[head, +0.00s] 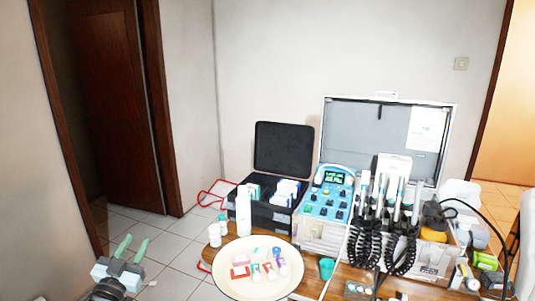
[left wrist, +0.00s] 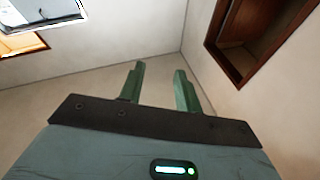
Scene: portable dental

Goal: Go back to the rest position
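My left gripper (head: 131,248) is at the lower left of the head view, in front of the tiled floor and apart from the table. Its two green fingers are spread with nothing between them. In the left wrist view the same open fingers (left wrist: 158,88) point at bare wall and floor. My right gripper is in neither view.
A wooden table (head: 225,247) at the lower right carries a round cream tray (head: 232,284) with small items. Behind it stand an open black case (head: 283,150), a blue control unit (head: 327,202) and an open silver case (head: 335,124). Floor (head: 150,272) left of the table is clear.

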